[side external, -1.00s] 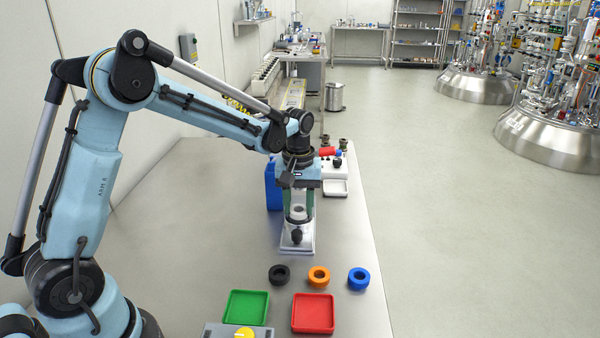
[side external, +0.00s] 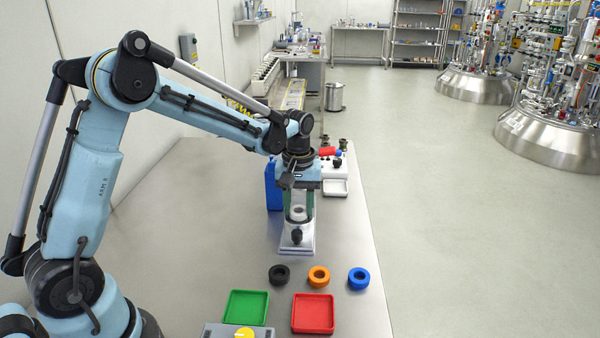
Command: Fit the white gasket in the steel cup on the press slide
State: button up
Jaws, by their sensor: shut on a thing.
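My gripper (side external: 299,217) points down over the press slide (side external: 305,246), a pale metal piece with a black knob (side external: 297,236) at its near end. Its two dark green fingers stand on either side of a pale ring-like shape low between them. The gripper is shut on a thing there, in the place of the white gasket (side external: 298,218). The gasket and the steel cup are small, pale and close together, so I cannot tell their edges apart or whether the gasket is seated in the cup.
Black (side external: 279,274), orange (side external: 318,276) and blue (side external: 358,279) rings lie in front of the slide. Green (side external: 246,307) and red (side external: 313,313) trays are nearer. A blue container (side external: 273,187) and a white device (side external: 335,165) stand behind. The table's left middle is clear.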

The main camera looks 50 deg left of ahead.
jog(key=shift+f, duration=0.35)
jog(key=o, duration=1.6)
jog(key=shift+r, duration=3.5)
jog(key=s+d+m+t, duration=0.2)
jog(key=s+m, duration=0.1)
jog(key=s, duration=0.2)
jog(key=s+d+r+m+t, duration=0.1)
jog(key=s+m+t, duration=0.1)
jog(key=s, duration=0.3)
jog(key=s+d+r+m+t, duration=0.1)
jog(key=s+d+m+t, duration=0.1)
jog(key=s+m+t, duration=0.1)
jog(key=shift+s+d+r+m, duration=0.15)
jog(key=shift+s+d+m, duration=0.1)
jog(key=shift+s, duration=0.25)
jog(key=shift+s+d+r+m, duration=0.1)
jog(key=shift+s+m, duration=0.15)
jog(key=shift+s, duration=0.25)
